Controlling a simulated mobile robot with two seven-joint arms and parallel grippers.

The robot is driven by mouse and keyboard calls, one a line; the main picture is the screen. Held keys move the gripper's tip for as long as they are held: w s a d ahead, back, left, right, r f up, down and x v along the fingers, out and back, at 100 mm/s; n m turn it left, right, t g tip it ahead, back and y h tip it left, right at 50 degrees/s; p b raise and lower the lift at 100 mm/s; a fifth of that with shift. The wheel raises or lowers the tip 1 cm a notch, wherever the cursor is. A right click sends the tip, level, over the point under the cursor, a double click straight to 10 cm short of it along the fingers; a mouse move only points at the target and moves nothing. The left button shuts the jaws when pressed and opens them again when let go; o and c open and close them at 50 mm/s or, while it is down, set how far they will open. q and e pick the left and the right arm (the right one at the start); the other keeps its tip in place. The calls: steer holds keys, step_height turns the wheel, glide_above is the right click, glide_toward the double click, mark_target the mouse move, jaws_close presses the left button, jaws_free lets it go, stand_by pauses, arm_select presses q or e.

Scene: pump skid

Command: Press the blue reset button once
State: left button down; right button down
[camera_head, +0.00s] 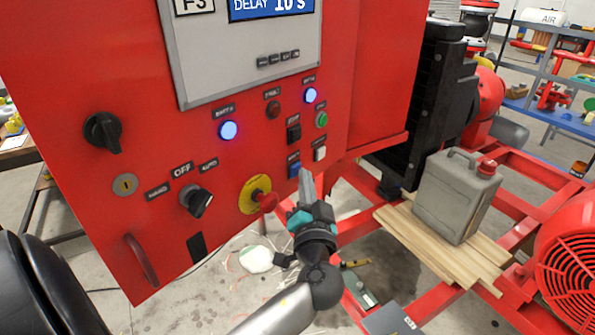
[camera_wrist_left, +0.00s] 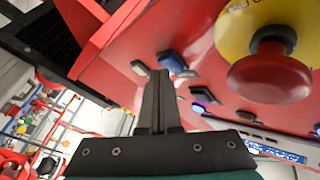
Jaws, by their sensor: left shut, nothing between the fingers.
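The blue reset button (camera_head: 296,170) sits low on the red control panel (camera_head: 150,60), under a small label. My left gripper (camera_head: 305,172) is shut and empty. In the head view its fingertips overlap the right side of the blue button. In the left wrist view the shut fingers (camera_wrist_left: 161,76) point up at the panel, and the blue button (camera_wrist_left: 173,62) shows just beyond and beside the tips. I cannot tell whether the tips touch it. My right gripper is not in view.
A red emergency stop (camera_head: 268,202) on a yellow disc is left of the gripper; it looms large in the left wrist view (camera_wrist_left: 268,78). A black button (camera_head: 293,134) and a white button (camera_head: 320,154) are close by. A grey jerrycan (camera_head: 455,198) stands on planks at right.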

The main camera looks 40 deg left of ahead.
arm_select(q)
steer(key=shift+d, duration=0.5)
steer(key=d+b, duration=0.2)
steer(key=d, duration=0.3)
steer(key=shift+s, duration=0.15)
stand_by(0.8)
